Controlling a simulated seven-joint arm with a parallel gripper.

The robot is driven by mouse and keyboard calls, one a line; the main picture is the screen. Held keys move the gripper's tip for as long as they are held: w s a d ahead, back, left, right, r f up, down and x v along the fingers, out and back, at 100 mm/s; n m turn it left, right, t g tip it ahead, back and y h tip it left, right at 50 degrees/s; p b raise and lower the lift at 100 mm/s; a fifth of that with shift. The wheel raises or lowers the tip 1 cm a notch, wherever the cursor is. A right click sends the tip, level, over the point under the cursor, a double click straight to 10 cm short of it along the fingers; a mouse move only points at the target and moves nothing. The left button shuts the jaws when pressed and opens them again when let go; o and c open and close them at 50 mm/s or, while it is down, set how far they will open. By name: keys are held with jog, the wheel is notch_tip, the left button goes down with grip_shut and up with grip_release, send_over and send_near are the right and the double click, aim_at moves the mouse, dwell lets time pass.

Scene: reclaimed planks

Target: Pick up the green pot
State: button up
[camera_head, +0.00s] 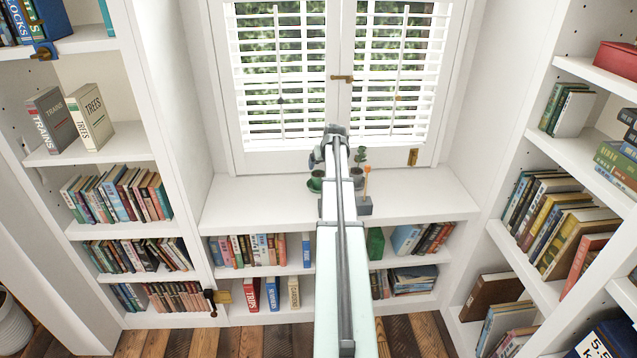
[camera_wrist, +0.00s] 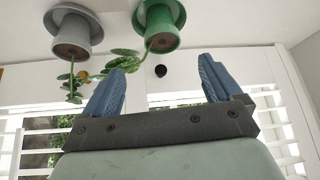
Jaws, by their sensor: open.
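The green pot (camera_head: 314,184) stands on the white window ledge, just left of my arm in the head view, partly hidden by it. In the wrist view the green pot (camera_wrist: 158,20) appears upside down at the top, with a leafy plant and dark soil. My gripper (camera_wrist: 166,68) is open, with two blue fingers apart and nothing between them. The pot is apart from the fingers, beyond their tips in the wrist picture. In the head view my own arm hides most of the gripper.
A grey pot (camera_wrist: 72,26) with a plant is beside the green one in the wrist view. A small grey object with an orange top (camera_head: 366,196) stands on the ledge (camera_head: 258,198) right of my arm. Shuttered windows (camera_head: 280,80) rise behind; bookshelves flank both sides.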

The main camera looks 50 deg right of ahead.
aim_at(318, 175)
jog(key=x, duration=1.2)
jog(key=shift+a, duration=0.15)
jog(key=shift+r, duration=0.1)
jog(key=c, duration=1.4)
jog(key=shift+c, duration=0.2)
jog(key=shift+r, duration=0.1)
notch_tip(318, 175, up, 13)
dwell(0.4)
